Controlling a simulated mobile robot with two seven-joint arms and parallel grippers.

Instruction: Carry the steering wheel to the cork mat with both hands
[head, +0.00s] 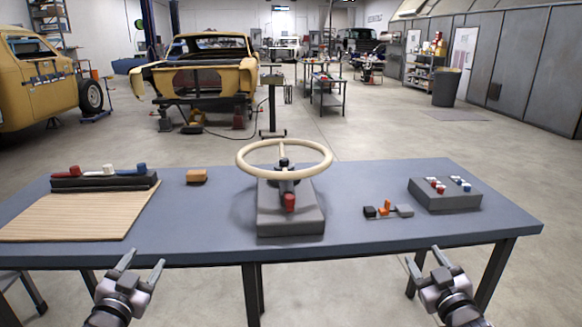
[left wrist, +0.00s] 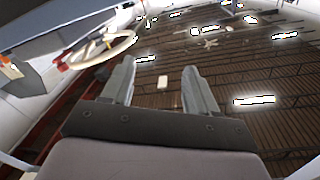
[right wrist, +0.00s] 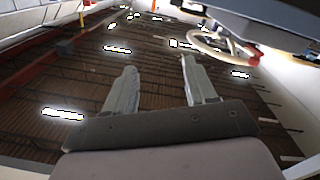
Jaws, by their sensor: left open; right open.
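A red part (head: 290,203) shows on the stand below the hub. The wheel also shows in the left wrist view (left wrist: 98,52) and in the right wrist view (right wrist: 213,48). The ribbed tan mat (head: 75,218), which looks like the cork mat, lies at the table's left end. My left gripper (head: 143,264) is open and empty at the table's front edge, left of the wheel. My right gripper (head: 425,259) is open and empty at the front edge, right of it.
A dark rack (head: 105,182) with red, white and blue pieces stands at the mat's back edge. An orange-brown block (head: 197,176) lies between mat and wheel. Small black, orange and grey parts (head: 385,208) and a grey box (head: 445,197) are at right. The table (head: 220,225) is clear between.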

